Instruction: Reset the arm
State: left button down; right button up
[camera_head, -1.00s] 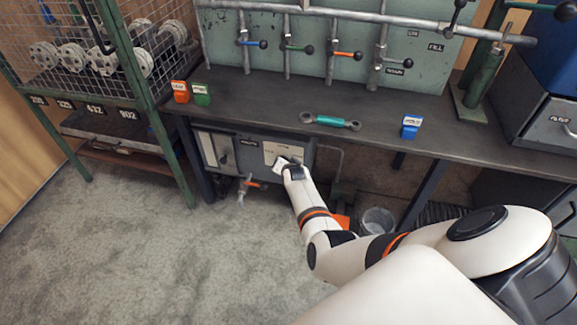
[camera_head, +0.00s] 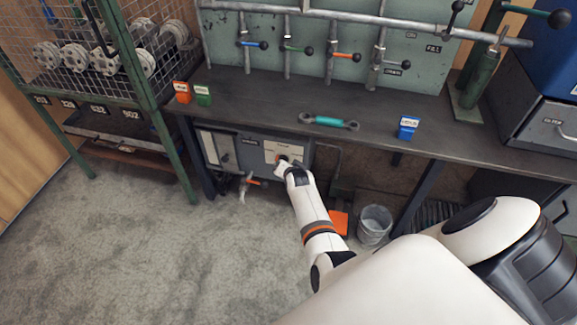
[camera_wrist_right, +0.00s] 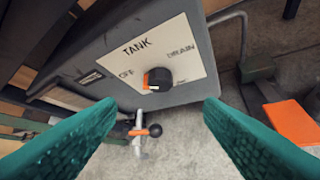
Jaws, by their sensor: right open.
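My right gripper (camera_wrist_right: 165,125) is open in the right wrist view, its two green fingers spread wide with nothing between the tips. A black rotary knob (camera_wrist_right: 157,78) with an orange mark sits beyond the fingers on a pale plate reading TANK, OFF and DRAIN. The fingers are apart from the knob. In the head view my right arm (camera_head: 315,215) reaches to the control box (camera_head: 247,151) under the bench, and its wrist hides part of the plate. The right fingertips are hard to make out there. My left gripper does not show.
The bench (camera_head: 260,105) holds a teal-gripped tool (camera_head: 329,121), a blue block (camera_head: 408,127), and red (camera_head: 182,91) and green (camera_head: 203,95) blocks. A valve (camera_head: 248,184) hangs below the box. A bucket (camera_head: 374,224) and an orange pedal (camera_head: 339,222) stand to the right. Floor at left is clear.

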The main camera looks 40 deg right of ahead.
jog(key=s+a+f+n+g+y, duration=0.15)
jog(key=s+a+f+n, duration=0.4)
jog(key=s, duration=0.75)
jog(key=s+a+f+n+g+y, duration=0.1)
jog(key=s+a+f+n+g, duration=0.3)
jog(key=s+a, duration=0.55)
jog(key=s+a+f+n+g+y, duration=0.2)
jog(key=s+a+f+n, duration=0.3)
jog(key=s, duration=1)
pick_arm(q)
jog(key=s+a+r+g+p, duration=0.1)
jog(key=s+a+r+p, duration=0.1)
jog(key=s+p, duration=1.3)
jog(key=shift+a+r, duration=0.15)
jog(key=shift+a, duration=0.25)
pick_arm(e)
jog(key=s+d+r+g, duration=0.1)
jog(key=s+d, duration=0.3)
jog(key=s, duration=1)
jog(key=shift+s, duration=0.35)
jog(key=shift+c, duration=0.2)
